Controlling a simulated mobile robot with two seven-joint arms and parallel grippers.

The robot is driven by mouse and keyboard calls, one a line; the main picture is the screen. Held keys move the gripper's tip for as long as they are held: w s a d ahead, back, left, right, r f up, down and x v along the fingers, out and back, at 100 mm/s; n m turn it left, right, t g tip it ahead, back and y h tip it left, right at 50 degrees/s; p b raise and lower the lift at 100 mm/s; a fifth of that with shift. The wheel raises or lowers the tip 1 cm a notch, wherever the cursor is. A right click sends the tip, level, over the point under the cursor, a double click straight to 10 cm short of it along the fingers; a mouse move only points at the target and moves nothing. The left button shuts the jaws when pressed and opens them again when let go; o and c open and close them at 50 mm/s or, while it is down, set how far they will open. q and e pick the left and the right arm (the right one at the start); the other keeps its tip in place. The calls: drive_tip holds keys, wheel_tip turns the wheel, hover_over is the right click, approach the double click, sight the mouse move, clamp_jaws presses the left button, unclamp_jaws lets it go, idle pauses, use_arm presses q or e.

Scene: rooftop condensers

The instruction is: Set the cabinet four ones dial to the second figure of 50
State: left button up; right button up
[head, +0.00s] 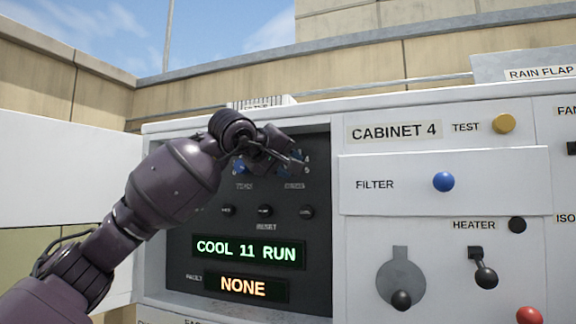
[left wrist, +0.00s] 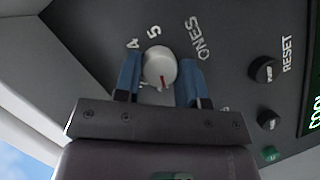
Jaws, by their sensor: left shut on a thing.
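In the head view my left gripper (head: 285,158) covers most of the dial area on the dark panel of cabinet 4 (head: 318,225). My right gripper is not in view.
A green display (head: 248,251) reads COOL 11 RUN. The fault display (head: 245,288) below reads NONE. Small dark buttons (head: 265,211) sit between the dials and displays. An open white door (head: 65,175) stands left. A blue filter knob (head: 443,181) and other controls are right.

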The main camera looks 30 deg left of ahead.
use_arm(q)
drive_tip(key=n+t+b, duration=0.1)
drive_tip(key=n, duration=0.1)
drive_tip(key=n+h+b, duration=0.1)
drive_tip(key=n+b, duration=0.1)
drive_tip(key=n+t+b, duration=0.1)
drive_tip(key=n+b, duration=0.1)
drive_tip(key=shift+f+n+t+h, duration=0.3)
drive_tip(key=shift+h, duration=0.1)
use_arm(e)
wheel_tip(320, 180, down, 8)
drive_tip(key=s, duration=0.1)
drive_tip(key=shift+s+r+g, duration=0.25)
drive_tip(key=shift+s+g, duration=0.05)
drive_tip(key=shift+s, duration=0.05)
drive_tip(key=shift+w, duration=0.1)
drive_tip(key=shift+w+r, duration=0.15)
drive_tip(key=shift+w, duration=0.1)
